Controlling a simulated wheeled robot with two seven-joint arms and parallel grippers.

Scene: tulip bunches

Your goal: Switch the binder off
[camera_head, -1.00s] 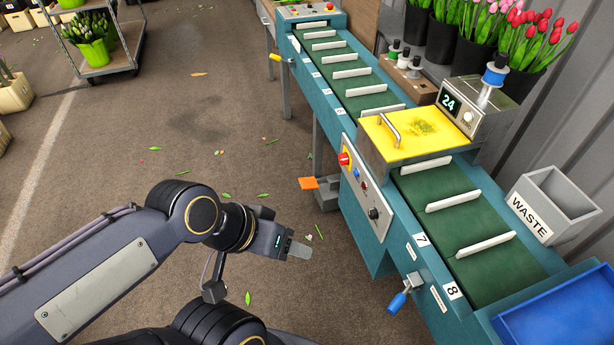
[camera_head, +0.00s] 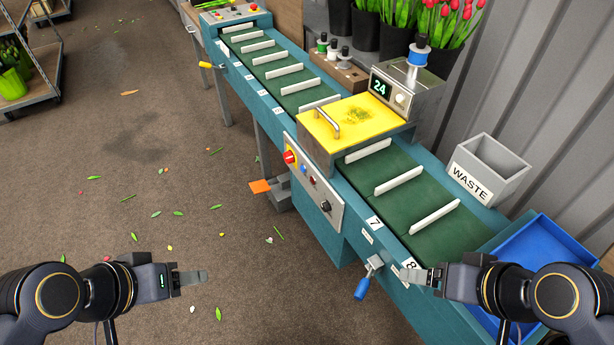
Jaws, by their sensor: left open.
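The binder (camera_head: 355,122) has a yellow lid with a handle and sits over the green conveyor. Its grey display box (camera_head: 381,86) reads 24.
A blue-handled crank (camera_head: 366,280) sticks out below label 7. A grey waste bin (camera_head: 489,168) and a blue tray (camera_head: 545,255) stand at the right. The floor at left is open, with scattered leaves.

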